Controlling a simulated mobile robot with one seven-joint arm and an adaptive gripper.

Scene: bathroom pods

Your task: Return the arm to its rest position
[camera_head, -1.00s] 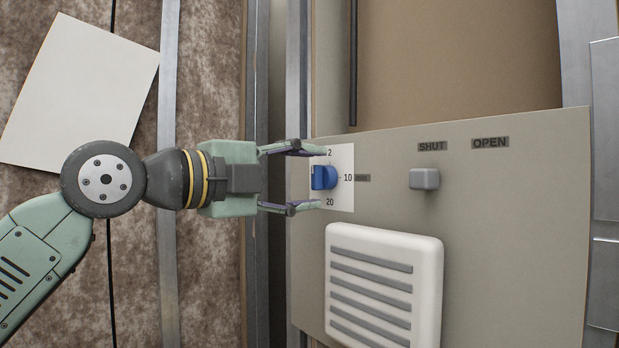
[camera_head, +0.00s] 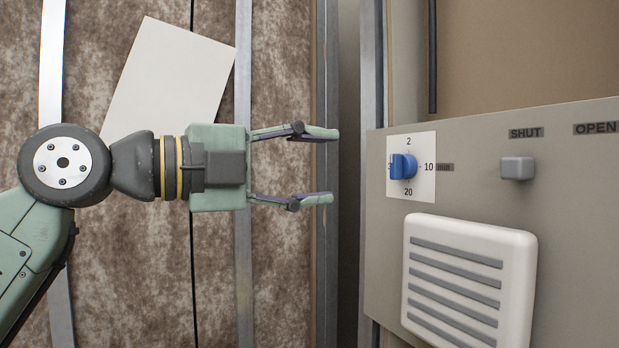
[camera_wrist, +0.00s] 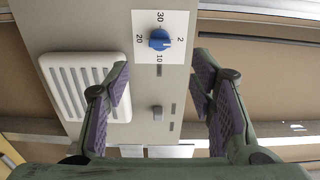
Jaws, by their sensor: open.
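My gripper (camera_head: 318,166) is open and empty in the head view, its two fingers pointing right toward the grey control panel (camera_head: 470,190). A clear gap lies between the fingertips and the panel's left edge. The blue timer knob (camera_head: 403,166) sits on a white dial plate with 2, 10 and 20 around it, to the right of my fingers and apart from them. In the wrist view my open fingers (camera_wrist: 166,82) frame the panel, and the blue knob (camera_wrist: 159,40) shows beyond them with nothing touching it.
A grey button (camera_head: 517,168) sits right of the knob, near labels SHUT and OPEN. A white slatted vent (camera_head: 468,283) is below. A blank pale sheet (camera_head: 170,85) is on the mottled brown wall behind my arm. Metal uprights (camera_head: 372,60) stand left of the panel.

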